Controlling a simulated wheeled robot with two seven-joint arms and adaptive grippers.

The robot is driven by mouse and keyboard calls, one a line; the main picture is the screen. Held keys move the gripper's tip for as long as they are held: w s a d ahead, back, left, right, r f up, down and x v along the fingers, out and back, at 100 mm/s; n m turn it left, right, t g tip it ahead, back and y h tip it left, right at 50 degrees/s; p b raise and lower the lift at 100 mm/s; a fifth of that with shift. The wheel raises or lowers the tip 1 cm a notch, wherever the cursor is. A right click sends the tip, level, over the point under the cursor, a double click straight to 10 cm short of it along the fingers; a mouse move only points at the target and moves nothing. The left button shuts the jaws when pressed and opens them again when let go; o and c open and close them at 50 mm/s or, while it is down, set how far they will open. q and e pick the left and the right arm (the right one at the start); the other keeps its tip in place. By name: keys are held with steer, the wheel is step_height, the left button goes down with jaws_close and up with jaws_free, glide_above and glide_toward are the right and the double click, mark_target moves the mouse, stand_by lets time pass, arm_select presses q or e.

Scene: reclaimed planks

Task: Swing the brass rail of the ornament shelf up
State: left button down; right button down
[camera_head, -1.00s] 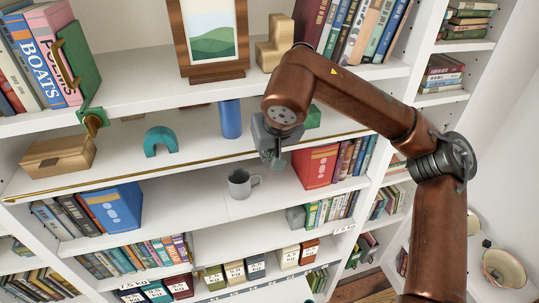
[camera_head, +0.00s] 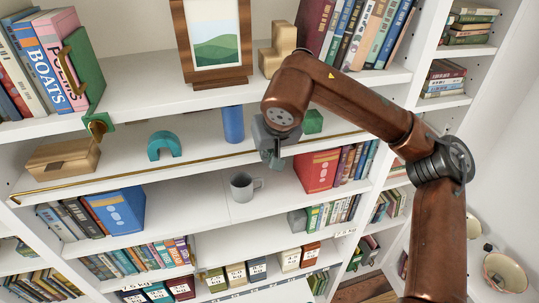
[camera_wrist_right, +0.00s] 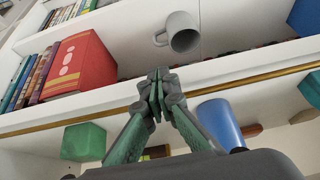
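The brass rail (camera_head: 150,174) is a thin straight bar along the front edge of the shelf board (camera_head: 200,165), low at board level. It also crosses the right wrist view (camera_wrist_right: 265,77). My right gripper (camera_head: 274,158) is at the rail, right of its middle. In the wrist view its grey-green fingers (camera_wrist_right: 158,88) are drawn together and cross the rail's line, hiding a short piece of it. I cannot tell whether the rail lies between or behind them. My left gripper is not in view.
Behind the rail stand a wooden box (camera_head: 62,157), a teal arch (camera_head: 164,146), a blue cylinder (camera_head: 233,124) and a green block (camera_head: 313,121).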

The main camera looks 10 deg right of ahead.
steer(key=shift+r, duration=0.1)
steer(key=shift+s+b, duration=0.5)
steer(key=shift+s, duration=1.7)
steer(key=shift+d, duration=0.15)
